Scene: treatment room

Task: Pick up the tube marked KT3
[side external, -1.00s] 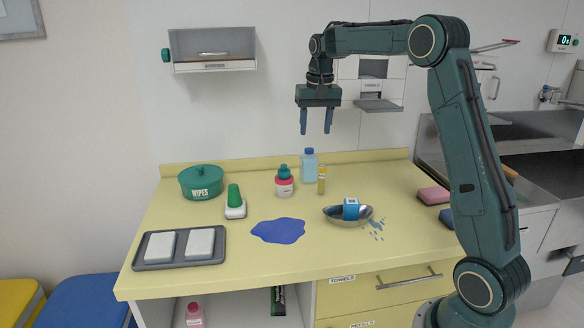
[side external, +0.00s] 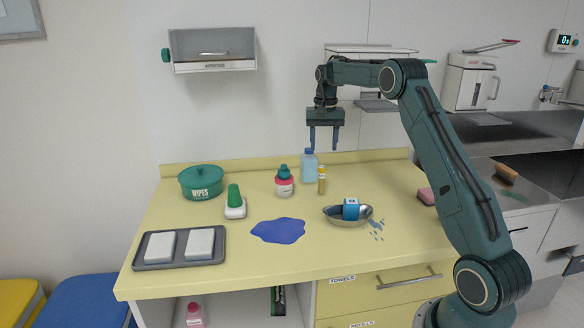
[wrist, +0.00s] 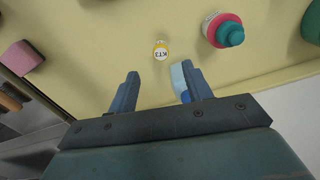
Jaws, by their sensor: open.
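The tube marked KT3 (side external: 322,181) stands upright on the yellow counter, a slim tube with a yellow cap. In the wrist view its cap (wrist: 161,51) shows the letters KT3, seen from above, beyond the fingertips and roughly between them. My gripper (side external: 323,148) is open and empty, pointing down above the counter, higher than the tube and apart from it. Its two fingers (wrist: 160,78) also show in the wrist view.
A blue bottle (side external: 309,166) stands close behind the tube, and a red-and-white bottle with a teal cap (side external: 284,183) to its left. A metal bowl (side external: 334,214) holding a blue box (side external: 351,209) is in front. A blue puddle (side external: 279,231) lies front left.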

